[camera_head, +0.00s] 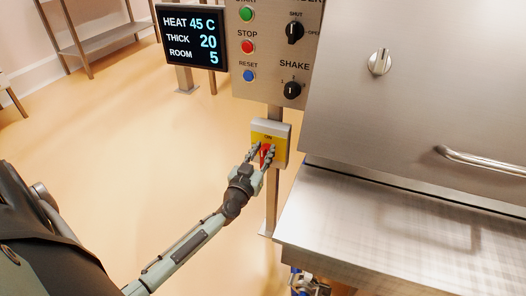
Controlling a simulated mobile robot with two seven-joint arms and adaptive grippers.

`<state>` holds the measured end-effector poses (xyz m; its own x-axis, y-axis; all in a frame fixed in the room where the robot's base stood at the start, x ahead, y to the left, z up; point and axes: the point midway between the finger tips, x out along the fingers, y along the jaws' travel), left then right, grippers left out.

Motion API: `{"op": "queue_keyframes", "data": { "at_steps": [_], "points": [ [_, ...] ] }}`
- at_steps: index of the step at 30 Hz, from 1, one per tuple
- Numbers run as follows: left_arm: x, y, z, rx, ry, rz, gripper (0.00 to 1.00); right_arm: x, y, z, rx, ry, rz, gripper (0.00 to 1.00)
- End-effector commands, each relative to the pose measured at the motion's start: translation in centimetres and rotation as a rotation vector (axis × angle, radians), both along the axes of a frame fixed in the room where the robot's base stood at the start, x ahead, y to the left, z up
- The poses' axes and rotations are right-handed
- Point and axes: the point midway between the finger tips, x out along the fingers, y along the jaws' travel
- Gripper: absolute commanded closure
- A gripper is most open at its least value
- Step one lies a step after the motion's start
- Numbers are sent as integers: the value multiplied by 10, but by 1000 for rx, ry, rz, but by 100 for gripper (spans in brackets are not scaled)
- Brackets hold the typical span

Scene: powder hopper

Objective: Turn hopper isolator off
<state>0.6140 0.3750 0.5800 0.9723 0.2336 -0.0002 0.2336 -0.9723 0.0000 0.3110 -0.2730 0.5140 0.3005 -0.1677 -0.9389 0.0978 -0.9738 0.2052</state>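The hopper isolator (283,131) is a yellow and grey box on a post below the control panel, with "ON" printed above its red knob (265,158). My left gripper (261,153) is at the front of the isolator, with its fingers on either side of the red knob. The fingers hide part of the knob, so its exact angle is hard to see. I cannot tell whether the fingers press on the knob.
The control panel (263,88) above has start, stop and reset buttons and black selector knobs. A display (191,37) reads heat 45 C, thick 20, room 5. A steel hopper cabinet (420,90) with a handle stands at right. Open floor (110,130) lies at left.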

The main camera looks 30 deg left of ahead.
Motion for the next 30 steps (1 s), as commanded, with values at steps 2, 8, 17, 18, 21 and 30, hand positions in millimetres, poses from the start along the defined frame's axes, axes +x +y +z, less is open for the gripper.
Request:
{"op": "queue_keyframes", "data": {
  "at_steps": [2, 8, 17, 18, 21, 30],
  "points": [
    [0, 0, 0, 0, 0, 0, 86, 0, 0, -1, 0, 1, 0, 60],
    [0, 0, -1, 0, 1, 0, 100, 0, 0, -1, 1, 0, 0, 60],
    [-1, 0, -3, -8, 4, -1, 100, 5, 1, 1, 1, -10, 1, 60],
    [-1, 0, -3, -14, 4, -1, 100, 6, 1, 1, 1, -12, 2, 60],
    [-2, 0, -4, -39, -1, -1, 100, 7, 1, 2, 3, -15, 2, 60],
    [-3, 3, -6, -223, -41, -1, 100, 7, 1, -7, 5, -3, 4, 60]
  ]
}}
